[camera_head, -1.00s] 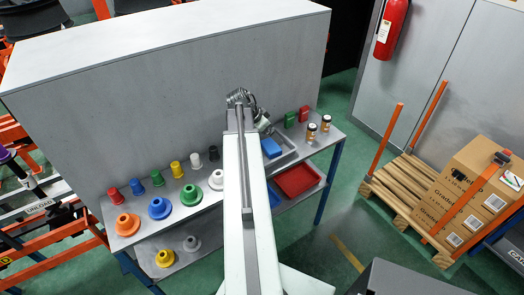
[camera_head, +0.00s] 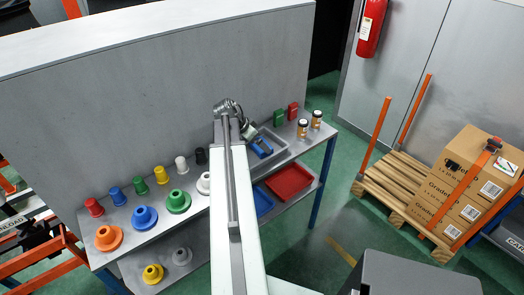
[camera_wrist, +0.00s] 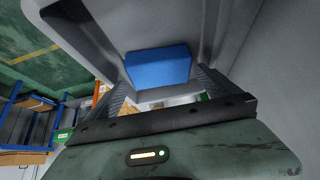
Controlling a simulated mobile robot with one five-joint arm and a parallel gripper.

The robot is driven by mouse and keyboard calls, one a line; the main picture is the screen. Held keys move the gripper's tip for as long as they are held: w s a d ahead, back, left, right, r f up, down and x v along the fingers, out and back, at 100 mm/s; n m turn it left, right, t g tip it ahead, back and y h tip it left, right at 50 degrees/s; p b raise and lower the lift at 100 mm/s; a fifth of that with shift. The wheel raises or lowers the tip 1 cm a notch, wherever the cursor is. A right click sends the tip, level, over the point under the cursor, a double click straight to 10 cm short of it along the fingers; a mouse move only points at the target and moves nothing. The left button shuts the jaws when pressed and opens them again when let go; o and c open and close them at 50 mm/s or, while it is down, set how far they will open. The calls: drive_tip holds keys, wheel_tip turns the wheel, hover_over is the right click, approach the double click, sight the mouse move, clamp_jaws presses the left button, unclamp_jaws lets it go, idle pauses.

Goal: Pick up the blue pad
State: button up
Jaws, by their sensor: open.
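The blue pad (camera_head: 257,153) lies in a grey tray (camera_head: 283,149) on the upper shelf of the bench. In the head view my gripper (camera_head: 261,145) is over the tray and covers part of the pad. In the wrist view the blue pad (camera_wrist: 158,67) shows whole, just beyond the open fingers of my gripper (camera_wrist: 165,88) and roughly centred between them. Nothing is held. Whether the fingertips touch the pad cannot be told.
Green (camera_head: 279,117) and red (camera_head: 293,111) blocks and two small jars (camera_head: 302,128) stand beside the tray. Coloured spindles (camera_head: 143,217) line the shelf at left. A red bin (camera_head: 289,182) sits below. A tall grey panel (camera_head: 150,100) stands behind.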

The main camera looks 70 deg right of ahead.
drive_tip(key=b+x, duration=0.2)
drive_tip(key=x, duration=0.2)
drive_tip(key=shift+a, duration=0.15)
drive_tip(key=shift+r, duration=0.15)
drive_tip(key=c, duration=1)
drive_tip(key=shift+r, duration=0.1)
wheel_tip(320, 180, up, 10)
drive_tip(key=p, duration=1)
drive_tip(key=shift+c, duration=0.2)
